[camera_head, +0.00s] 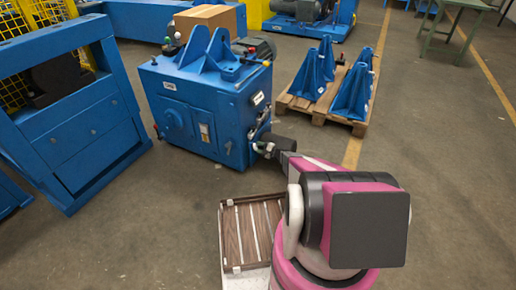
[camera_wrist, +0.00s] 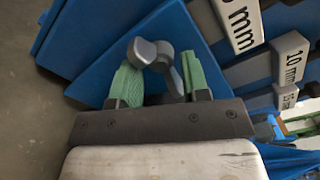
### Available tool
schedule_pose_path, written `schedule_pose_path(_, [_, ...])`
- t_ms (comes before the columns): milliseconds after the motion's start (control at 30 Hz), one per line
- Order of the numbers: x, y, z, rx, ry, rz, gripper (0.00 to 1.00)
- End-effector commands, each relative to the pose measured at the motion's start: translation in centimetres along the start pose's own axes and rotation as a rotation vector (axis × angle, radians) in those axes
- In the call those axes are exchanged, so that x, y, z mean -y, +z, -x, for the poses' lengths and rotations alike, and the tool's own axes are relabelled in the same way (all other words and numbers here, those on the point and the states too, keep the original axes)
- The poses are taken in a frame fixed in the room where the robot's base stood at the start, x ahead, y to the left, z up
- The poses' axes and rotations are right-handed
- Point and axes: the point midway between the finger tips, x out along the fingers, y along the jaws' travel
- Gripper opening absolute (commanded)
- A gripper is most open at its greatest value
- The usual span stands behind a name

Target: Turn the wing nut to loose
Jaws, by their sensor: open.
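The grey wing nut (camera_wrist: 146,52) shows in the wrist view, in front of a blue face of the machine. My gripper (camera_wrist: 160,78) is open, with its green fingertips on either side of the wing nut. The left fingertip is close to one wing; I cannot tell whether it touches. The lower part of the nut is partly hidden between the fingers. In the head view my gripper (camera_head: 264,147) is at the lower right side of the blue machine (camera_head: 195,105), and the wing nut cannot be made out there.
White size labels, one reading 10 mm (camera_wrist: 291,57), sit on the blue machine beside my gripper. A pallet (camera_head: 300,103) with several blue brackets stands behind to the right. A wooden slatted tray (camera_head: 247,232) is near my base.

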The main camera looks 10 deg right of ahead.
Motion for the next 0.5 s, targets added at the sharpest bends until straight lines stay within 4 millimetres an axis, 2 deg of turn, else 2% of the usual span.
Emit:
schedule_pose_path(100, [0.00,0.01,-0.74,0.001,0.000,0.000,0.42])
schedule_pose_path(400, [0.01,0.03,-0.88,0.000,0.001,0.000,0.42])
schedule_pose_path(433, [0.01,0.03,-0.87,0.000,0.001,0.000,0.36])
schedule_pose_path(500, [0.01,0.03,-0.87,0.000,0.000,0.000,0.13])
